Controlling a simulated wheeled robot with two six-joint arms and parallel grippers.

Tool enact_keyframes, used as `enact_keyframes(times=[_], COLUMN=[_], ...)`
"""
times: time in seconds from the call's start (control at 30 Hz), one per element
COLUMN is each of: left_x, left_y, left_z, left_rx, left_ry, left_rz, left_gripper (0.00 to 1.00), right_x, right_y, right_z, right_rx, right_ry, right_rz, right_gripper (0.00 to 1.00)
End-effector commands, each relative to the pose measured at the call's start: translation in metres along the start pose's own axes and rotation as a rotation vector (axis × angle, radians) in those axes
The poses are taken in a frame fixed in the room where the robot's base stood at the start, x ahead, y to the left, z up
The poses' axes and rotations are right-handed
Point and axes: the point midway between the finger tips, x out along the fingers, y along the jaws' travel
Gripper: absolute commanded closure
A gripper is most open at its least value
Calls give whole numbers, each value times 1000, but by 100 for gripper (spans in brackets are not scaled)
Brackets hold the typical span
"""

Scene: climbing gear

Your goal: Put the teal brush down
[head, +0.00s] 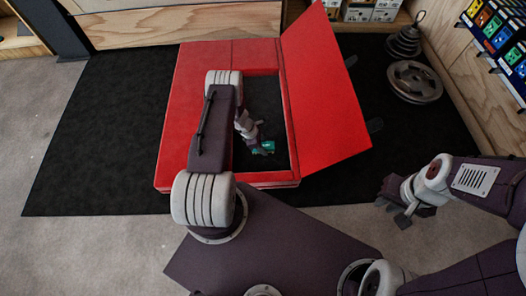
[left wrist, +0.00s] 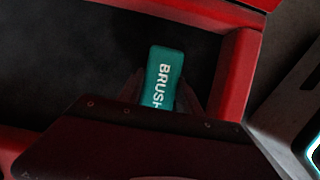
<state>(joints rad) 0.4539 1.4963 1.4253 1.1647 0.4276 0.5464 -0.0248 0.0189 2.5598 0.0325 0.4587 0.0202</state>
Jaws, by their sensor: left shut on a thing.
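The teal brush (head: 264,147) is inside a red box (head: 190,120) whose lid (head: 325,90) stands open to the right. My left gripper (head: 262,152) reaches down into the box and is shut on the brush. In the left wrist view the brush (left wrist: 162,75) shows its lettering between the two dark fingers, near the red wall (left wrist: 236,75). Whether it touches the dark box floor (left wrist: 60,65) I cannot tell. My right gripper (head: 393,212) is out at the right, over the grey floor; its fingers look apart, with nothing seen between them.
The box stands on a black mat (head: 95,140). Weight plates (head: 413,82) lie at the right behind the lid, next to a stack of dark discs (head: 404,42). A wall rack with coloured items (head: 492,28) is at the far right. The mat's left part is clear.

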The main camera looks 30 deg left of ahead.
Motion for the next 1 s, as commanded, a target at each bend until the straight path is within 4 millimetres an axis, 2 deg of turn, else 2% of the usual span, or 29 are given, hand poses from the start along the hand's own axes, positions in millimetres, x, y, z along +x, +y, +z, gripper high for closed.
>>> enact_keyframes(times=[0.03,0.13,0.23,0.27,0.5,0.53,0.6,0.87,1.0], left_x=[16,34,32,30,35,34,33,33,20], left_y=[-1,-1,0,0,-1,-1,-1,-1,0], left_z=[-7,-14,-13,-13,-15,-15,-14,-14,-11], left_rx=[-1,-1,-1,-1,-1,-1,-1,-1,-2], left_ry=[0,0,0,0,0,0,0,0,0], left_rz=[-1,-2,0,0,-1,-1,-1,-1,0], left_gripper=[96,96,97,100,100,56,37,37,37], right_x=[15,30,28,26,30,30,29,29,18], right_y=[0,1,1,0,1,1,1,1,0], right_z=[2,3,3,3,3,3,3,3,2], right_rx=[0,0,0,0,0,0,0,0,0], right_ry=[0,0,-1,-1,0,0,0,0,0], right_rz=[0,0,0,0,0,0,0,0,0], right_gripper=[80,80,80,80,80,80,80,80,80])
